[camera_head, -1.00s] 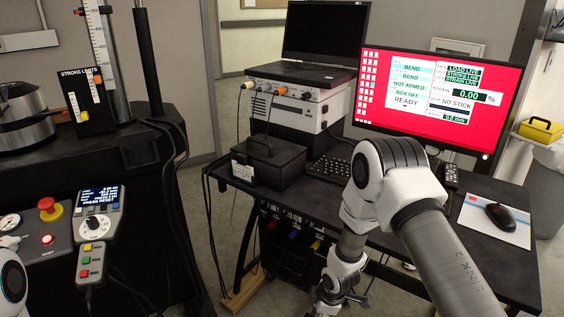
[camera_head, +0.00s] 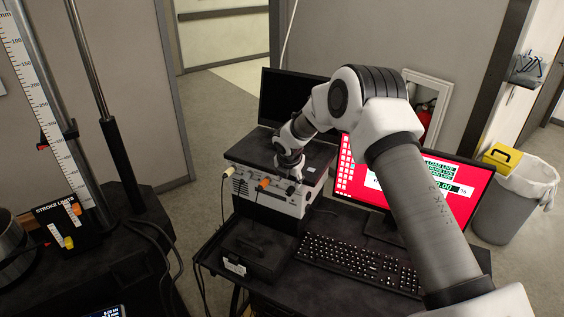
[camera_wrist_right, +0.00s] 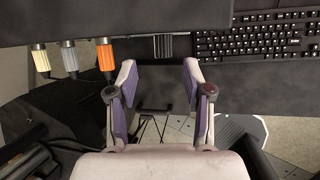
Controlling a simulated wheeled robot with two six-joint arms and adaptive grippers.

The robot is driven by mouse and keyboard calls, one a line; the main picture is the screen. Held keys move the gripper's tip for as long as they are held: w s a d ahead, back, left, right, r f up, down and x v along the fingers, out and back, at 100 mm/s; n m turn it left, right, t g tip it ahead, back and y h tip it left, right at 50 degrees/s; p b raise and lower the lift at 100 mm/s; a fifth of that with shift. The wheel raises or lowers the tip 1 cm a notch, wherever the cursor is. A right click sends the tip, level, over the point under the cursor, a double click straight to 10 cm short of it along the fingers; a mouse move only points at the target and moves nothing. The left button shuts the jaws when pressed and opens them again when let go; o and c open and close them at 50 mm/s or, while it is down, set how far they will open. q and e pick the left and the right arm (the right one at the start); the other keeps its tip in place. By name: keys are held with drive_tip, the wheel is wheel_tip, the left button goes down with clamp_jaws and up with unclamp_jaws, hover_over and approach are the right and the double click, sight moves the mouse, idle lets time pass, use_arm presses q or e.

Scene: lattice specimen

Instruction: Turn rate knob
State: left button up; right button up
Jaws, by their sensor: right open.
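No knob marked as the rate knob can be made out now. A light grey instrument box (camera_head: 270,197) stands on the desk, with cable plugs along its front. My right gripper (camera_head: 290,183) is at the right part of that front and hides some of it. In the right wrist view my right gripper (camera_wrist_right: 160,78) is open, with nothing held between its purple-padded fingers. White, grey and orange plugs (camera_wrist_right: 106,57) lie to the left of the fingers. The handset (camera_head: 106,312) shows only its display top at the lower edge. My left gripper is out of view.
A black case (camera_head: 250,250) and a keyboard (camera_head: 358,262) are on the desk (camera_head: 215,252). A monitor (camera_head: 462,190) stands behind my right arm. A dark laptop-like screen (camera_head: 285,98) is above the box. The stroke limits panel (camera_head: 62,225) is at left.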

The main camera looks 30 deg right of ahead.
sight(289, 191)
drive_tip(key=shift+s+a+f+p, duration=0.15)
drive_tip(key=shift+s+f+p, duration=0.05)
drive_tip(key=shift+f+p, duration=0.8)
drive_tip(key=x, duration=0.5)
drive_tip(key=shift+w+d+p, duration=0.15)
drive_tip(key=shift+d+p, duration=0.1)
drive_tip(key=shift+p, duration=0.05)
drive_tip(key=shift+w+f, duration=0.15)
drive_tip(key=shift+a+r, duration=0.2)
drive_tip(key=shift+r, duration=0.1)
drive_tip(key=shift+c, duration=0.4)
drive_tip(key=shift+s+r, duration=0.15)
drive_tip(key=shift+s, duration=0.2)
drive_tip(key=c, duration=0.5)
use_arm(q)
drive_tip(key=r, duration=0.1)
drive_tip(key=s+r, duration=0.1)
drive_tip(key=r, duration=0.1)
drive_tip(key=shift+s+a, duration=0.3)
use_arm(e)
clamp_jaws()
